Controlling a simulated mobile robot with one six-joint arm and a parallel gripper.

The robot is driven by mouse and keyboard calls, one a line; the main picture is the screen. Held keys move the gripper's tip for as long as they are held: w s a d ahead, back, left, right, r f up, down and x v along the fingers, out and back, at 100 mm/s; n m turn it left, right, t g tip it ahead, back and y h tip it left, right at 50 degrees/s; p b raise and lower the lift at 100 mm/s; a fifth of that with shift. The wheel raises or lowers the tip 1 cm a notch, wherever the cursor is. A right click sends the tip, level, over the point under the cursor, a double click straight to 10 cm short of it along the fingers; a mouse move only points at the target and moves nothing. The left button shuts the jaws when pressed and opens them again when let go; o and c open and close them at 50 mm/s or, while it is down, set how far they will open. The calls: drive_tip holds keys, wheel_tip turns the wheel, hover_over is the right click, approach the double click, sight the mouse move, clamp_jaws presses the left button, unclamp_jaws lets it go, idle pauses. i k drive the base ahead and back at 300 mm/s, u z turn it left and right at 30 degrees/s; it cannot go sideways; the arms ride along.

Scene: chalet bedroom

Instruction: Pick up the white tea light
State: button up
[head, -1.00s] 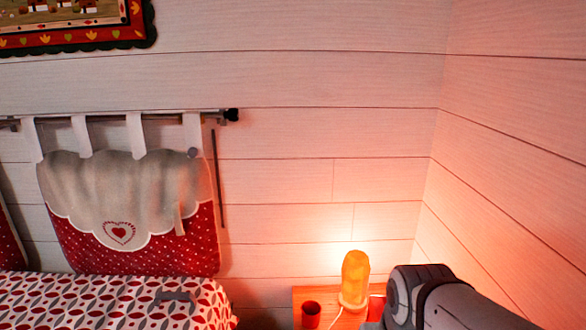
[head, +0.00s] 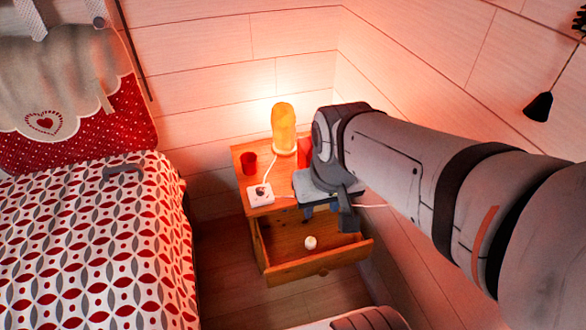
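A small white tea light (head: 310,243) lies inside the open drawer (head: 285,262) of a wooden nightstand (head: 247,158). My gripper (head: 328,217) hangs above the drawer, just above and slightly right of the tea light in the picture. Its two fingers point down and stand apart, with nothing seen between them. The gripper's body hides part of the nightstand top and the back of the drawer.
On the nightstand are a lit orange lamp (head: 284,128), a red cup (head: 249,163), a white square item (head: 260,195) and a red object (head: 304,152) partly behind my arm. The bed (head: 90,240) stands left; bare floor (head: 225,260) lies between. Walls close in behind and right.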

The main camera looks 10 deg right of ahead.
sight(309, 245)
drive_tip(key=k, duration=1.3)
drive_tip(key=z, duration=0.4)
drive_tip(key=i, duration=1.7)
drive_tip(key=u, duration=0.5)
